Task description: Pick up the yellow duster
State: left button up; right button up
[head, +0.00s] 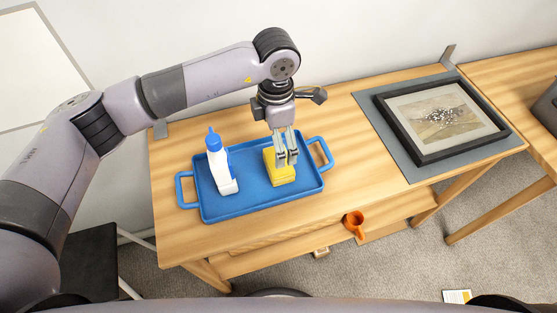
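The yellow duster (282,178) is a small folded block on the right half of the blue tray (250,205). My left gripper (287,159) reaches down from above with its fingers pointing at the duster. The fingertips overlap the duster's upper part in the head view. I cannot tell whether they touch it or grip it, and the fingers cover part of it. My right gripper is not in view.
A white spray bottle (219,166) with a blue top stands on the tray's left half. A black-framed picture (425,155) lies on a grey mat (397,165) at the table's right. An orange mug (354,222) is on the lower shelf.

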pick_arm(q)
notch_tip(320, 180, down, 3)
jog(key=shift+f, duration=0.1)
jog(key=f, duration=0.1)
jog(key=f+p, duration=0.1)
jog(key=f, duration=0.1)
jog(key=f+p, duration=0.1)
jog(key=shift+s+d+f, duration=0.25)
jog(key=shift+s+f, duration=0.1)
jog(key=shift+s, duration=0.05)
jog(key=shift+f, duration=0.4)
jog(key=shift+c, duration=0.2)
jog(key=shift+w, duration=0.1)
jog(key=c, duration=1.1)
jog(key=shift+r, duration=0.15)
jog(key=shift+c, duration=0.2)
notch_tip(320, 180, up, 20)
jog(key=b, duration=0.3)
